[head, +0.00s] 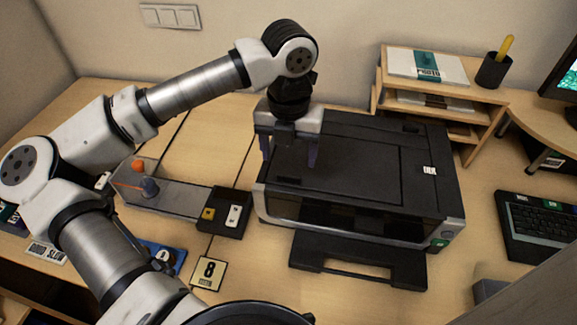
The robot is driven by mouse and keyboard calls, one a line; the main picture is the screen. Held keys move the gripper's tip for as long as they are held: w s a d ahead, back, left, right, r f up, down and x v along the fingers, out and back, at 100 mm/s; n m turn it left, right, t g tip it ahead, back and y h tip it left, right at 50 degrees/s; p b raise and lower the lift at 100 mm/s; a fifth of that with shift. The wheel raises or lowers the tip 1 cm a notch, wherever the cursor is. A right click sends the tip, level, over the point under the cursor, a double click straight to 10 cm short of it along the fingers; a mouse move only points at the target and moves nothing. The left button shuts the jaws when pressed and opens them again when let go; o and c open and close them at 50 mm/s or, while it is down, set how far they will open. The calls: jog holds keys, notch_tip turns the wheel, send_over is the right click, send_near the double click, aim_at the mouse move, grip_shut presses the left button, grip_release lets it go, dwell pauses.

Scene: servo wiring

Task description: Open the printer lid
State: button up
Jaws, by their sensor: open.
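The black printer (360,185) with grey side trim stands on the wooden desk. Its lid (365,150) is the flat dark top and looks shut. My gripper (290,155) points down at the left part of the printer, its two dark fingers spread apart with nothing seen between them. The left finger is near the printer's left edge and the right finger is over the lid. I cannot tell whether either finger touches the printer. The paper tray (360,262) sticks out at the printer's front. A small green button (437,243) shows at its front right corner.
A wooden shelf (440,95) with papers and a pen cup (494,70) stands behind the printer. A keyboard (540,225) lies to the right. A grey fixture (165,195) and a black switch box (222,213) are to the left, with a number 8 card (209,272) in front.

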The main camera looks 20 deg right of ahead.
aim_at(289, 175)
notch_tip(289, 175, down, 6)
jog(key=shift+f+p, duration=0.1)
jog(key=shift+p, duration=0.35)
jog(key=shift+c, duration=0.3)
